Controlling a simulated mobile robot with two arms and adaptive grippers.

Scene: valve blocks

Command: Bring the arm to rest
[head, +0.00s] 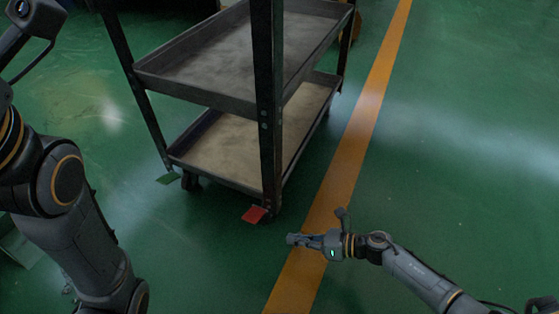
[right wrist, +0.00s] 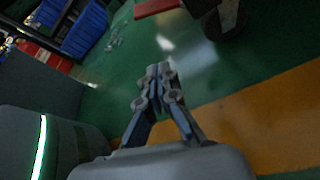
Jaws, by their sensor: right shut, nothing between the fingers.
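My right gripper (head: 290,239) is at the lower middle of the head view, over the floor by the orange line. Its fingers are together with nothing between them. It also shows in the right wrist view (right wrist: 157,80), shut and empty. My left arm comes in at the left of the head view. Its gripper is outside the picture.
A dark metal cart (head: 190,91) with shelves stands at upper middle, beyond my right gripper. An orange line (head: 345,165) crosses the green floor. Blue bins (right wrist: 86,30) show in the right wrist view.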

